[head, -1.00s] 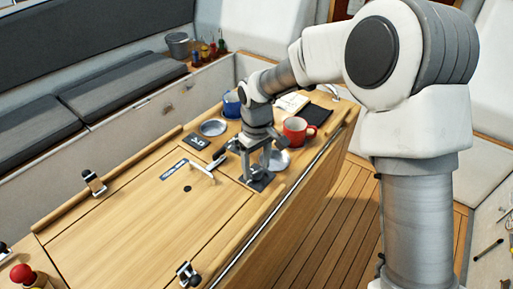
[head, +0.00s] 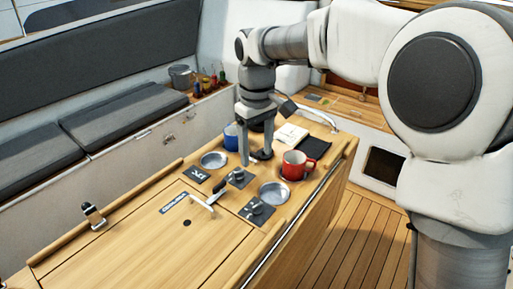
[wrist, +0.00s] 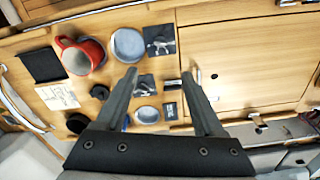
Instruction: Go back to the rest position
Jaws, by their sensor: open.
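My gripper (head: 256,158) is open and empty, pointing down above the table (head: 130,235). In the wrist view its two fingers (wrist: 160,75) are spread apart with nothing between them but the table top below. In the head view it hangs between the red mug (head: 293,165) and the blue mug (head: 231,135), which is partly hidden behind it. The red mug also shows in the wrist view (wrist: 82,55).
A bucket (head: 181,77) and small bottles stand behind. The wooden floor (head: 325,235) is clear.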

